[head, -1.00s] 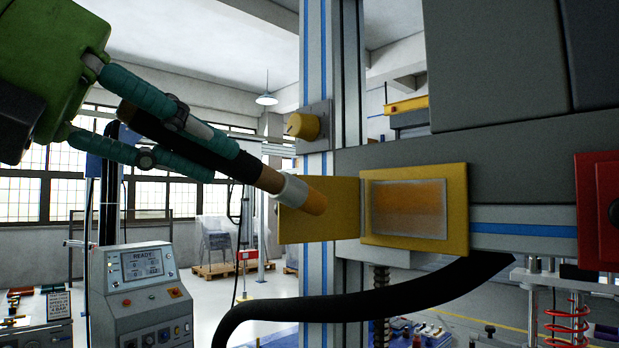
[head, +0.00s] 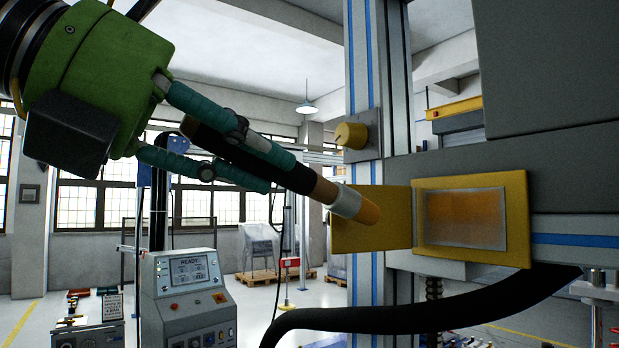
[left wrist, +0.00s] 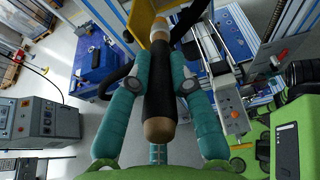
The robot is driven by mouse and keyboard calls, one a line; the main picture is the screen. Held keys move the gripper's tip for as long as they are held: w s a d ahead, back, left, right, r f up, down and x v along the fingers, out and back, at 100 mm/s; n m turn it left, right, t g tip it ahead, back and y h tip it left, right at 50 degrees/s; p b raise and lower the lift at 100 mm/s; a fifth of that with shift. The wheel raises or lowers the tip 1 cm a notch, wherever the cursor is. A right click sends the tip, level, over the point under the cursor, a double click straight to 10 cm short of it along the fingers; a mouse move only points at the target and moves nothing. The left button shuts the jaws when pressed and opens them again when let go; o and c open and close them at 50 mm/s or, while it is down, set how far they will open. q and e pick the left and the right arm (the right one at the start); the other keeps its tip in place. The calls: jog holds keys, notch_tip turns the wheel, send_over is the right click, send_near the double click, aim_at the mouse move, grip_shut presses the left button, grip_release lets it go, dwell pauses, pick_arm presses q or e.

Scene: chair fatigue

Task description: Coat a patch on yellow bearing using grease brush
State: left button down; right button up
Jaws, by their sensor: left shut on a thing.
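My left gripper (head: 268,170) is shut on the grease brush (head: 300,180), which has a black and tan handle, a pale metal collar and an orange-tan tip. The brush points right and slightly down in the head view, its tip in front of the open yellow flap; I cannot tell if it touches. The yellow bearing (head: 521,215) is a yellow-framed plate with a grey-edged, orange-brown patch, on the grey machine beam right of the tip. In the left wrist view the brush (left wrist: 159,100) lies between the teal fingers (left wrist: 158,75).
A round yellow knob (head: 350,136) sits on the column above the flap. A thick black hose (head: 420,312) curves below the bearing. A control console (head: 190,290) reading READY stands lower left. Open floor lies behind.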

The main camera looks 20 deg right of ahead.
aim_at(311, 176)
pick_arm(q)
jog(key=shift+r+x, duration=0.15)
jog(key=shift+x, duration=1.7)
jog(key=shift+r+x, duration=0.1)
jog(key=shift+x, duration=1.8)
jog(key=shift+d, duration=0.15)
jog(key=shift+w+d+p, duration=0.3)
jog(key=shift+w+d, duration=0.05)
jog(key=shift+d, duration=0.4)
jog(key=shift+s, duration=0.1)
